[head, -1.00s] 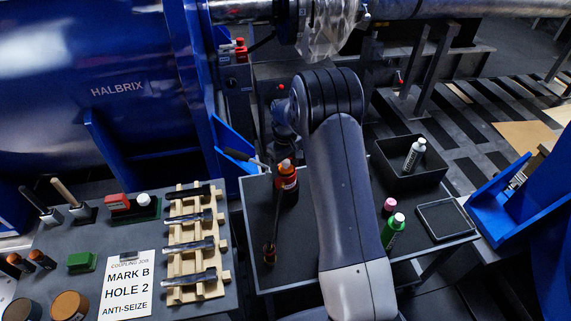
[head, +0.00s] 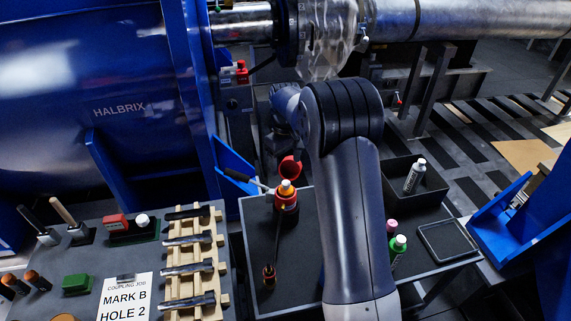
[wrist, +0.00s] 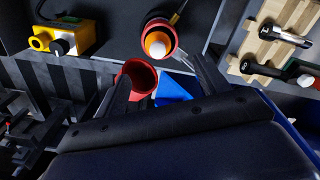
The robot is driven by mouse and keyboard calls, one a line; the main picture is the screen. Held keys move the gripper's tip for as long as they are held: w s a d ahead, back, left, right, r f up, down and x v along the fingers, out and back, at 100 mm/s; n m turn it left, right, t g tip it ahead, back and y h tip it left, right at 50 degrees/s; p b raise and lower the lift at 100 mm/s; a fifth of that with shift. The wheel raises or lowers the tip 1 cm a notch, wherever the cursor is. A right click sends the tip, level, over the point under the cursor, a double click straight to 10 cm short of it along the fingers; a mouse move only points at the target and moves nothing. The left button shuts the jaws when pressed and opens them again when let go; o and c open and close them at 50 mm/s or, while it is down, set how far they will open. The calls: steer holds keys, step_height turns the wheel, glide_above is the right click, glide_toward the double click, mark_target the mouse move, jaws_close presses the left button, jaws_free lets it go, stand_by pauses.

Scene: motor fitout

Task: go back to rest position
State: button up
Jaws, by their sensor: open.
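My gripper (wrist: 162,72) shows in the wrist view, its two dark fingers spread apart with nothing held between them. A red open-mouthed cup shape (wrist: 140,76) appears beyond the left finger, lower down and apart from it as far as I can tell.
A dark bin (head: 430,190) holds a grey bottle. Left are a wooden rack of bolts (head: 195,255) and a job card (head: 125,298). The blue machine (head: 80,70) and shaft (head: 460,20) stand behind.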

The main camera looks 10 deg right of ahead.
mark_target(286, 184)
step_height(286, 184, down, 11)
steer(key=shift+r, duration=0.15)
steer(key=shift+r+p, duration=0.4)
steer(key=shift+p, duration=0.05)
steer(key=shift+s, duration=0.1)
stand_by(0.4)
